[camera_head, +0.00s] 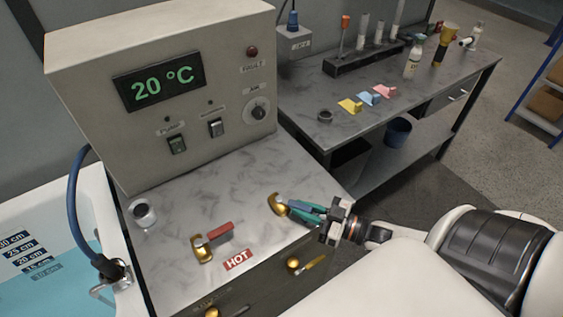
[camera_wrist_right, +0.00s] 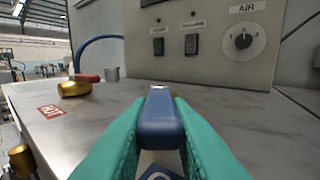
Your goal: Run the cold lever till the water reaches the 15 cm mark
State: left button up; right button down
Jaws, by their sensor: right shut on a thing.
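The cold lever has a gold base (camera_head: 276,203) and a blue handle (camera_wrist_right: 160,120). My right gripper (camera_head: 300,210) is shut on the blue handle, its green fingers on either side of it in the right wrist view. The hot lever (camera_head: 218,235), red on a gold base, stands to the left by a HOT label. The tub (camera_head: 112,262) at the left holds pale blue water (camera_head: 60,292). My left gripper is not in view.
A grey control box (camera_head: 160,90) reads 20 °C, with switches and an AIR knob (camera_head: 258,110). A blue hose (camera_head: 75,200) runs to the tub rim. A small cup (camera_head: 143,213) stands on the counter. A side bench (camera_head: 310,112) holds bottles and coloured pieces.

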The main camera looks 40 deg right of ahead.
jog(key=shift+w+d+f+n+g+y+b, duration=0.15)
jog(key=shift+w+d+n+g+y+b, duration=0.15)
jog(key=shift+n+g+y+b, duration=0.35)
jog(key=shift+w+d+n+g+y+b, duration=0.15)
jog(key=shift+d+n+g+y+b, duration=0.2)
jog(key=shift+n+g+y, duration=0.45)
jog(key=shift+t, duration=0.25)
jog(key=c, duration=1.3)
grip_release()
jog(key=v, duration=1.2)
jog(key=shift+w+d, duration=0.1)
jog(key=shift+d, duration=0.05)
